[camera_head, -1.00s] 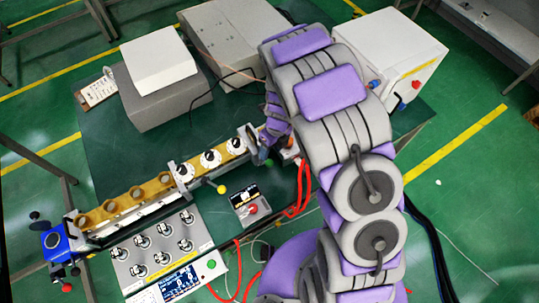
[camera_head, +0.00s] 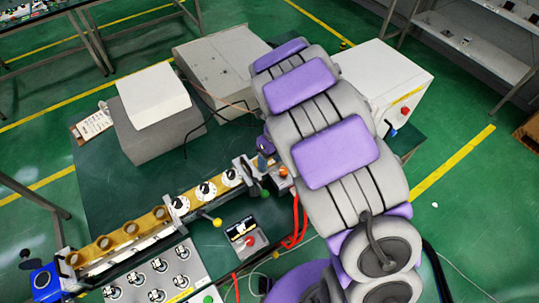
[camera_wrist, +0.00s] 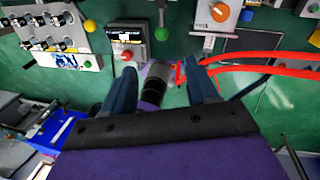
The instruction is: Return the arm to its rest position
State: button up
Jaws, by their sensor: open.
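My arm (camera_head: 335,150), grey with purple pads, rises from the bottom right and folds over the green table in the head view. Its end is mostly hidden behind its own links. In the wrist view my gripper (camera_wrist: 160,84) is open, its two dark fingers apart. A purple and black part of my own body shows between and beyond the fingers. I see nothing held.
The green table (camera_head: 95,185) bears a waveguide rail (camera_head: 120,237), a knob panel (camera_head: 150,275), a small display box (camera_head: 243,232) and grey and white boxes (camera_head: 155,95). Red cables (camera_wrist: 250,58) run near the fingers. A white cabinet (camera_head: 400,75) stands behind my arm.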

jog(key=s+d+r+n+b, duration=0.4)
jog(key=s+d+r+n, duration=0.15)
jog(key=s+n, duration=0.35)
jog(key=s+d+r+n+b, duration=0.4)
jog(key=s+d+n, duration=0.2)
jog(key=s+n, duration=0.35)
jog(key=s+d+f+n+h+b, duration=0.1)
jog(key=s+d+n+b, duration=0.1)
jog(key=s+n, duration=0.6)
jog(key=shift+s+d+n+h, duration=0.35)
jog(key=shift+s+d, duration=0.35)
jog(key=shift+s, duration=0.65)
